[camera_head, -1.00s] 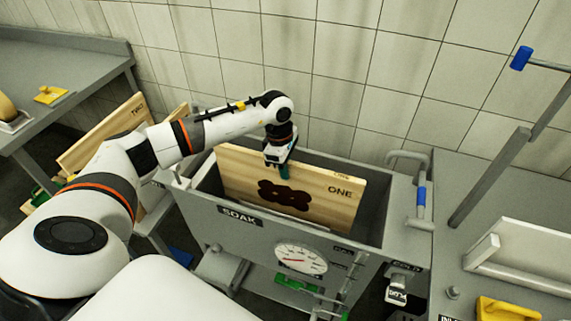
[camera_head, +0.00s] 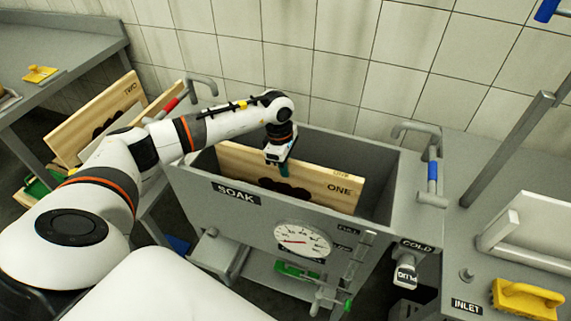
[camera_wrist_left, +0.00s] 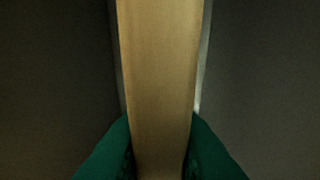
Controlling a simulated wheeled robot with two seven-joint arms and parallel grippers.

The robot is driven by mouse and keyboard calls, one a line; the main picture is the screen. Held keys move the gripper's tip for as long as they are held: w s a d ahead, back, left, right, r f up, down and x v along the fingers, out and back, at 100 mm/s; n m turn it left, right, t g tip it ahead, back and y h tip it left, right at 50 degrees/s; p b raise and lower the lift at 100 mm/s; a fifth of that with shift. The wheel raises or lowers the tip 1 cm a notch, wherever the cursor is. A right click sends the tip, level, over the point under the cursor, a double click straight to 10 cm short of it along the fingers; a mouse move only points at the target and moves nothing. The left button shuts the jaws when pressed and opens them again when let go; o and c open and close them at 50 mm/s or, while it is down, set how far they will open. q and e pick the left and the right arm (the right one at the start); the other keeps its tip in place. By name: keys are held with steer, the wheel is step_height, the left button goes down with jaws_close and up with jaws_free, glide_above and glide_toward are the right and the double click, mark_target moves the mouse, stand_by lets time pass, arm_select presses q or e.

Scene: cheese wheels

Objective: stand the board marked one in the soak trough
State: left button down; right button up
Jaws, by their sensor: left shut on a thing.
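The wooden board marked ONE (camera_head: 318,185) is upright on its long edge inside the grey soak trough (camera_head: 205,191), its lower part hidden behind the trough's front wall. A dark stain shows on its face. My left gripper (camera_head: 283,170) is shut on the board's top edge. In the left wrist view the board's edge (camera_wrist_left: 158,80) runs between the two green fingertips (camera_wrist_left: 160,155). Whether the board touches the trough floor is hidden. My right gripper is not in view.
A board marked TWO (camera_head: 98,115) leans in a rack at the left. A taps-and-gauge front with a dial (camera_head: 302,241) faces me. A grey counter with a yellow brush (camera_head: 527,299) lies right. The tiled wall is close behind the trough.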

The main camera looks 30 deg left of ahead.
mark_target(285, 187)
arm_select(q)
steer(key=shift+f+b, duration=1.25)
steer(key=shift+f, duration=0.5)
steer(key=c, duration=1.3)
jaws_free()
steer(key=shift+s+f, duration=0.1)
steer(key=shift+f, duration=0.05)
